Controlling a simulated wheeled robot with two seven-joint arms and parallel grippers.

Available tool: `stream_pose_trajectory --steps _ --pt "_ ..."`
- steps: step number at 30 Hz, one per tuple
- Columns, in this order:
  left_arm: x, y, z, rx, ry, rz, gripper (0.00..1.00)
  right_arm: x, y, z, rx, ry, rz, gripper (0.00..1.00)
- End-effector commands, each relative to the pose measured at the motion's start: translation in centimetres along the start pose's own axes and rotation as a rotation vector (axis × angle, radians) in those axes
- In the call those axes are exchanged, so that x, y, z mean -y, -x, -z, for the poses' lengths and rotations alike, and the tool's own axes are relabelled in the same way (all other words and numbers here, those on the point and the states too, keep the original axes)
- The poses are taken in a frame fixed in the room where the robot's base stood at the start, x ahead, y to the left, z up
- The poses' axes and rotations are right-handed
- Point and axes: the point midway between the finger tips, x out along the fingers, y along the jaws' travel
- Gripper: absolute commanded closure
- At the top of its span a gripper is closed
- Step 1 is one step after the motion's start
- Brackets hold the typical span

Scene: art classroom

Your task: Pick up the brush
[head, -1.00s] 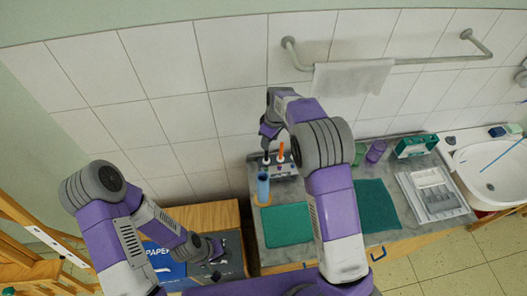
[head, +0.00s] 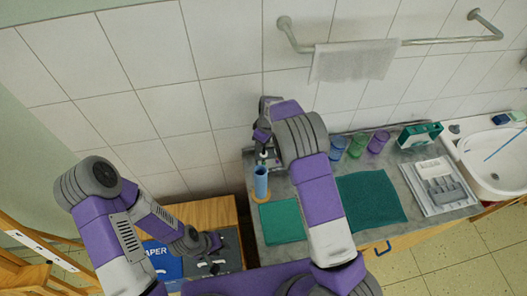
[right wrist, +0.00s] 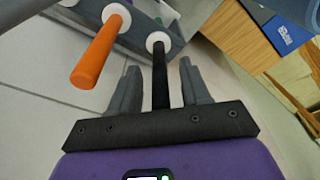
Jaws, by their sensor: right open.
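In the right wrist view, a black handle with a white collar (right wrist: 158,76), which looks like the brush, stands in a grey holder (right wrist: 180,38). My open right gripper (right wrist: 158,82) has one finger on each side of the black handle, with gaps visible. An orange handle (right wrist: 96,52) with a white collar stands beside it, outside the fingers. In the head view my right gripper (head: 263,143) points down at the holder by the wall, and my arm hides most of the holder. My left gripper (head: 212,243) is low at the left, its jaws too small to judge.
A blue cup (head: 261,182) stands in front of the holder. Green mats (head: 370,200), several coloured cups (head: 357,146), a grey tray (head: 437,186) and a sink (head: 497,163) are to the right. A towel rail (head: 440,41) is on the wall above.

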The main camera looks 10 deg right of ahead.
Motion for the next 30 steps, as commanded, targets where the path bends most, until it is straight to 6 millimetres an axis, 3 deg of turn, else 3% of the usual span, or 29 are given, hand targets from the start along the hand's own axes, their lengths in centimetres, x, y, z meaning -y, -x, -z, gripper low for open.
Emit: stream_pose_trajectory --steps 9,19,30 --pt "-0.01 0.03 0.00 0.000 0.000 0.000 0.64 -0.03 -0.77 -0.02 0.000 -0.001 0.000 0.53" --pt "0.00 0.02 -0.01 0.000 0.000 0.000 0.64 -0.02 -0.74 -0.01 0.000 -0.001 0.000 1.00" --pt "0.01 -0.02 -0.01 0.000 0.000 0.000 0.64 -0.04 -0.18 0.13 -0.002 0.000 -0.001 1.00"
